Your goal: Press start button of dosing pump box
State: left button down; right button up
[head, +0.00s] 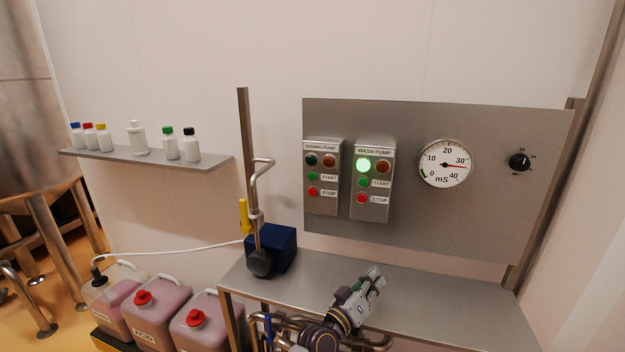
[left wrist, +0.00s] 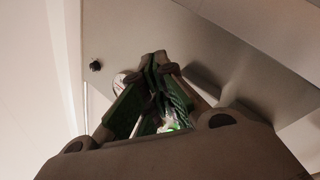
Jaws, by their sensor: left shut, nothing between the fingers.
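The dosing pump box (head: 321,205) is the left of two grey boxes on the steel panel in the head view. Its green start button (head: 312,176) sits above its red stop button (head: 313,191), and both its lamps look dark. My left gripper (head: 377,276) is shut and empty, low in front of the panel, below and to the right of the box and apart from it. In the left wrist view its closed fingers (left wrist: 160,58) point at the panel, and the dosing pump box cannot be made out there. My right gripper is not in view.
The wash pump box (head: 371,211) stands right beside, its green lamp lit. A gauge (head: 445,163) and black knob (head: 519,162) are further right. A steel bench (head: 420,305) lies below, with a blue block (head: 284,248) and upright pipe at its left. Space before the panel is clear.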

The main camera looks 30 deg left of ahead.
pick_arm(q)
jog(key=w+a+r+n+t+y, duration=0.1)
jog(key=a+r+n+t+y, duration=0.1)
jog(key=a+r+n+y, duration=0.5)
jog(key=a+r+n+t+y, duration=0.2)
jog(key=r+n+t+y, duration=0.15)
jog(key=r, duration=0.55)
jog(key=s+a+r+n+g+y, duration=0.1)
jog(key=a+r+n+g+y, duration=0.1)
jog(key=a+n+g+y, duration=0.4)
jog(key=s+a+r+n+g+y, duration=0.2)
jog(key=a+n+g+y, duration=0.3)
jog(key=n, duration=0.9)
jog(key=shift+s+a+n+g+y, duration=0.15)
jog(key=shift+a+n+g+y, duration=0.2)
jog(key=shift+a+g, duration=1)
jog(key=shift+a, duration=0.1)
